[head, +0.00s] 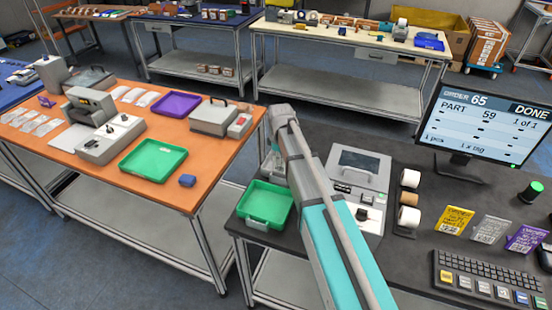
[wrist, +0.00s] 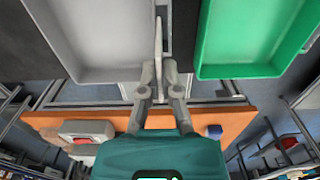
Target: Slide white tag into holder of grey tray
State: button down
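In the wrist view the grey tray (wrist: 100,74) fills the upper left and a green tray (wrist: 255,71) the upper right. My gripper (wrist: 159,72) points at the gap between them. Its fingers are closed on the white tag (wrist: 158,36), which shows nearly edge-on as a thin strip beside the grey tray's right wall. I cannot tell whether the tag touches that wall, and no holder can be made out.
A label machine (head: 358,172), tape rolls (head: 409,197) and a monitor (head: 487,125) stand right of my arm on the dark table. Yellow, grey and purple tags (head: 490,230) stand by the keyboard (head: 490,268). An orange table (head: 200,175) is at left.

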aim_at(280, 173)
jog(key=shift+f+b, duration=1.25)
jog(key=shift+f, duration=0.2)
jog(key=c, duration=0.7)
grip_release()
jog(key=shift+s, duration=0.15)
jog(key=shift+r, duration=0.1)
